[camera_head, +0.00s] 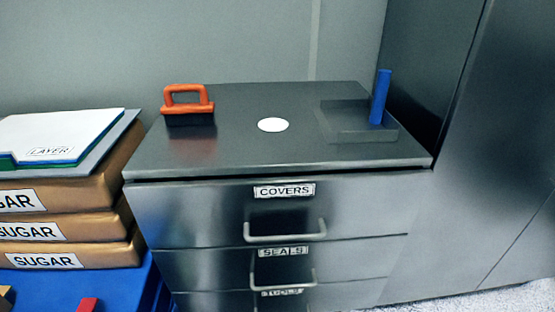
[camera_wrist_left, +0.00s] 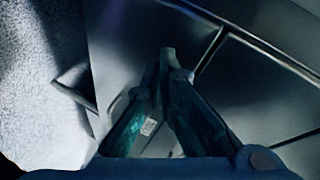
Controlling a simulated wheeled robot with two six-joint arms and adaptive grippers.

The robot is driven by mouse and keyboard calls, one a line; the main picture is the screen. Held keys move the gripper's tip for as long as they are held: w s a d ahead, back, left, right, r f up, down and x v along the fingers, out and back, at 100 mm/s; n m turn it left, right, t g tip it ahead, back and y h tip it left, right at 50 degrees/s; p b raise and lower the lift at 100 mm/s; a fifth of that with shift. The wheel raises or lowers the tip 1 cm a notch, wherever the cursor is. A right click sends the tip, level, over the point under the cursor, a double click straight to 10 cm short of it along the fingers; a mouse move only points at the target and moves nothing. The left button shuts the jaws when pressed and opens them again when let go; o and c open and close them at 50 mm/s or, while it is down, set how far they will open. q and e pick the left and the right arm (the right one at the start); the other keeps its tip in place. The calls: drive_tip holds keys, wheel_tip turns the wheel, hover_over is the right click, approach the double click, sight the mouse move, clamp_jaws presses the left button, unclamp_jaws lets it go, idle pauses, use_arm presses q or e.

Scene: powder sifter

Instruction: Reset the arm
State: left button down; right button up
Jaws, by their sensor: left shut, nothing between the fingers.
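My left gripper (camera_wrist_left: 165,75) shows in the left wrist view with its two fingers together, shut and empty. It is in front of grey metal panels with a dark seam between them; a bar handle (camera_wrist_left: 75,95) shows to the left of the fingers. I cannot tell how far the fingertips are from the metal. Neither arm shows in the head view, and my right gripper is in no view.
A metal drawer cabinet (camera_head: 215,220) stands in the middle, drawers closed. On its top are an orange-handled block (camera_head: 188,104), a white disc (camera_head: 272,125) and a blue upright handle (camera_head: 380,97). Sugar bags (camera_head: 75,228) are stacked at left. A tall metal cabinet (camera_head: 480,170) stands at right.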

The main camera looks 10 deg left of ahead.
use_arm(q)
drive_tip(key=s+d+r+n+g+y, duration=0.1)
drive_tip(key=s+d+r+n+g, duration=0.15)
drive_tip(key=s+n+g, duration=0.35)
drive_tip(key=s+d+r+n+g+y, duration=0.2)
drive_tip(key=s+d+n+g, duration=0.15)
drive_tip(key=s+n, duration=0.4)
wheel_tip(320, 180, down, 25)
drive_tip(key=s+a+n+g, duration=0.1)
drive_tip(key=a+n, duration=0.1)
drive_tip(key=s+r+g+p, duration=0.1)
drive_tip(key=s+r+p, duration=0.6)
drive_tip(key=p, duration=0.6)
drive_tip(key=s+a+r+g+p, duration=0.1)
drive_tip(key=s+r+p, duration=0.6)
drive_tip(key=r+p, duration=0.4)
drive_tip(key=m+p, duration=0.1)
drive_tip(key=p, duration=0.1)
drive_tip(key=shift+s+a+r+g+p, duration=0.15)
drive_tip(key=shift+a+r+g+p, duration=0.05)
drive_tip(key=shift+r+g+p, duration=0.15)
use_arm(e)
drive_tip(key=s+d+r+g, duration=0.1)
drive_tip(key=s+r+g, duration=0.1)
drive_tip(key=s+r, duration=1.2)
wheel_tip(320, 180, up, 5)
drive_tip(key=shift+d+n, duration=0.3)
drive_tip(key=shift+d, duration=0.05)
